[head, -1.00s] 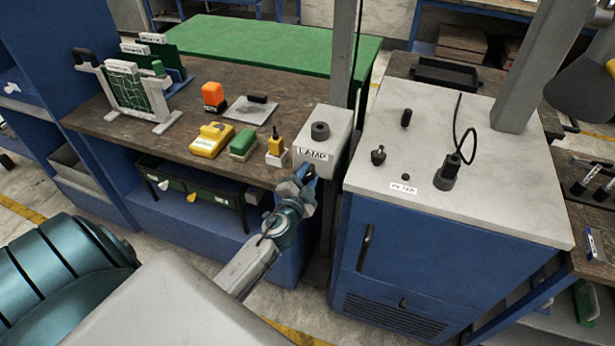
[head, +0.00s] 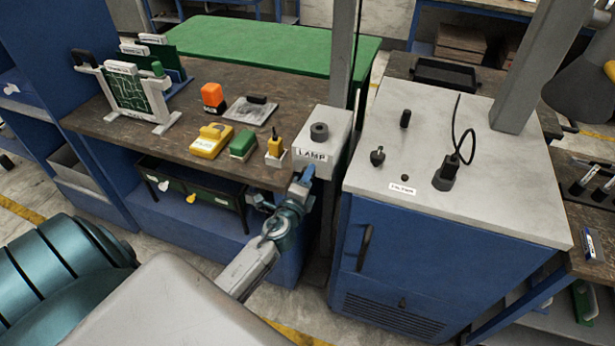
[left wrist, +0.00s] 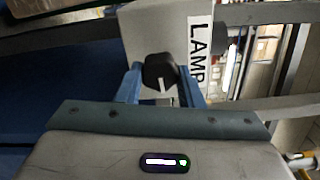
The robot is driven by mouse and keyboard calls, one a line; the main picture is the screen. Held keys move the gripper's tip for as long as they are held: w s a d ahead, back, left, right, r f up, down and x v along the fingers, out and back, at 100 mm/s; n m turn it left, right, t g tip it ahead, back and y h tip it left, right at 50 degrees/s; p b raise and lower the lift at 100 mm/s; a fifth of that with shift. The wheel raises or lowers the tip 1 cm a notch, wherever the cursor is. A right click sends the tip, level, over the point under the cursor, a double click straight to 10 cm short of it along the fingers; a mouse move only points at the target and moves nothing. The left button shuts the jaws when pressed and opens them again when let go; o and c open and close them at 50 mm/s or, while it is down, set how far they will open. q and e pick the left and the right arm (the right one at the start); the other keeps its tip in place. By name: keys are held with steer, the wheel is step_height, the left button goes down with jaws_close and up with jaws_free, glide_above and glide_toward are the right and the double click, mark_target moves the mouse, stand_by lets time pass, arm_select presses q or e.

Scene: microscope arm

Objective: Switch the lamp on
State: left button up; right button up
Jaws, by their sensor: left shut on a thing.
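The lamp box is a pale grey box (head: 335,135) with a "LAMP" label on its front, at the right end of the brown workbench. In the left wrist view, its label (left wrist: 197,50) is beside a black knob (left wrist: 159,70) with a white pointer line. My left gripper (head: 302,178) is at the box's front, below the label. In the left wrist view, the fingers of my left gripper (left wrist: 161,86) are on either side of the knob and shut on it. In the head view the gripper hides this knob. My right gripper is out of view.
A grey post (head: 342,60) rises behind the box. A blue cabinet with a pale top (head: 400,150) stands to the right across a narrow gap. Yellow, green and orange items, such as the yellow device (head: 211,140), lie on the bench (head: 140,142) to the left.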

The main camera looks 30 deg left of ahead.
arm_select(q)
steer(key=shift+m, duration=0.4)
steer(key=shift+f, duration=0.1)
steer(key=o, duration=1)
steer(key=shift+c, duration=0.2)
steer(key=b+v, duration=0.3)
steer(key=v, duration=0.7)
steer(key=shift+s, duration=0.4)
